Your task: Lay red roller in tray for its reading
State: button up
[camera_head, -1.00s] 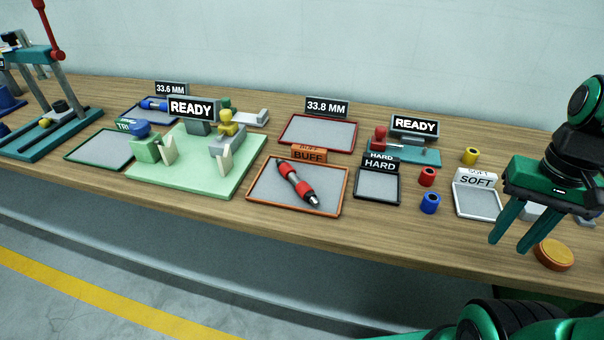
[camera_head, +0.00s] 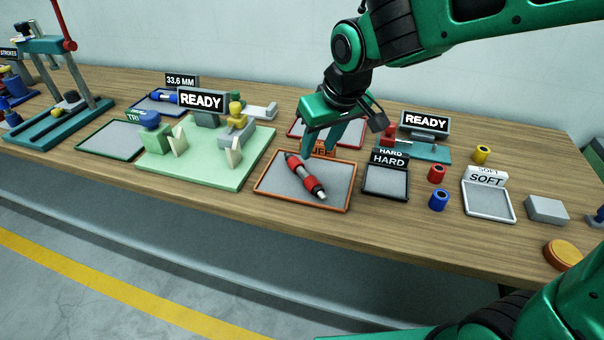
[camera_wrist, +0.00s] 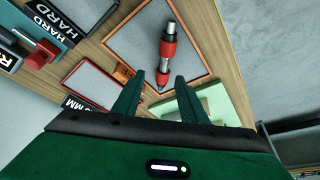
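My gripper (camera_head: 320,153) is over the far edge of that tray, fingers pointing down, apart and empty. In the wrist view the roller (camera_wrist: 168,48) lies ahead of my open fingertips (camera_wrist: 159,76), its near end roughly in line with the gap. The red-rimmed tray (camera_head: 292,130) behind is partly hidden by my gripper; in the wrist view its surface (camera_wrist: 88,84) shows empty. Its sign is hidden in the head view.
A green board (camera_head: 190,175) with a READY sign and fixtures stands left. The HARD tray (camera_head: 386,182) and SOFT tray (camera_head: 488,203) are to the right, both empty. A 33.6 MM tray holds a blue roller (camera_head: 165,97). Small red, blue and yellow cylinders stand between.

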aim_at(305, 172)
jog(key=f, duration=0.1)
jog(key=w+a+f, duration=0.1)
jog(key=a+f, duration=0.1)
jog(key=f, duration=0.1)
jog(key=shift+w, duration=0.2)
jog(key=shift+s+d+x, duration=0.1)
jog(key=shift+x, duration=1.55)
jog(key=shift+s+d+x, duration=0.1)
jog(key=shift+x, duration=1.5)
jog(key=shift+f, duration=0.15)
grip_shut()
